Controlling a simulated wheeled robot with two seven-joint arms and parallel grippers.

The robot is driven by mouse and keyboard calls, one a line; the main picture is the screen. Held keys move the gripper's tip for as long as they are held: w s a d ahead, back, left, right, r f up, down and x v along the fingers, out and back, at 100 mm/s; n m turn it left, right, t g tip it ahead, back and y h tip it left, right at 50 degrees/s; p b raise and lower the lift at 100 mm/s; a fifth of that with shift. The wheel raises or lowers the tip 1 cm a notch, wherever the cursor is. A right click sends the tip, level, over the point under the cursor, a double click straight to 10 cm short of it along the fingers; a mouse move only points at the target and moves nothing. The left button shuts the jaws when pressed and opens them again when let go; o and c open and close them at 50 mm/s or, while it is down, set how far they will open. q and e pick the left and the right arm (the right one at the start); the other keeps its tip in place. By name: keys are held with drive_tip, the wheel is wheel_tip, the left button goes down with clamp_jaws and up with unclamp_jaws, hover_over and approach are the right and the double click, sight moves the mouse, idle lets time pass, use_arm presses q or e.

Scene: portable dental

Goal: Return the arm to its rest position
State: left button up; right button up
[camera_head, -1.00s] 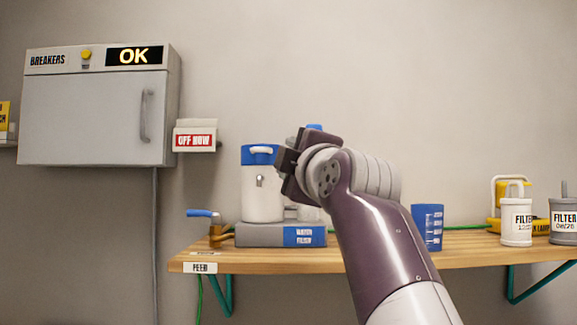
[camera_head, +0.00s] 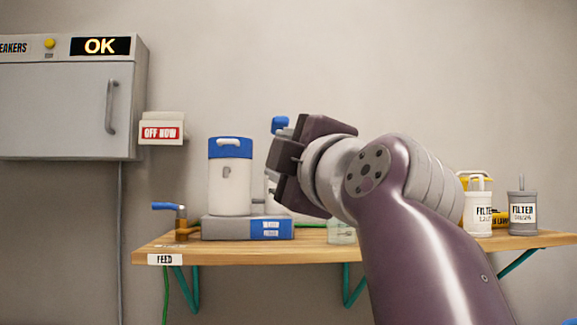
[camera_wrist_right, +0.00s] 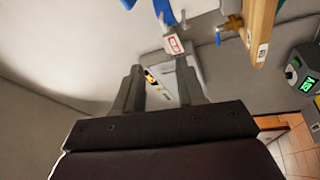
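My right arm comes up from the bottom right of the head view, and its gripper (camera_head: 285,165) is raised in front of the shelf. In the right wrist view the two fingers of this gripper (camera_wrist_right: 160,68) stand apart with nothing held between them. The grey breaker box shows in the gap behind them. In the head view the gripper partly covers the space right of the white and blue filter jug (camera_head: 230,185). Its contact with anything is not visible. My left gripper is not in view.
A wooden shelf (camera_head: 165,251) bears the jug on a grey base (camera_head: 235,228), a brass tap with a blue lever (camera_head: 180,222), and filter canisters (camera_head: 522,212). A breaker box (camera_head: 60,105) reading OK and an OFF NOW sign (camera_head: 162,132) are on the wall. The wall above is clear.

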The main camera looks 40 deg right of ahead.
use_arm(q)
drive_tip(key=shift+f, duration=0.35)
use_arm(e)
drive_tip(key=shift+v, duration=0.75)
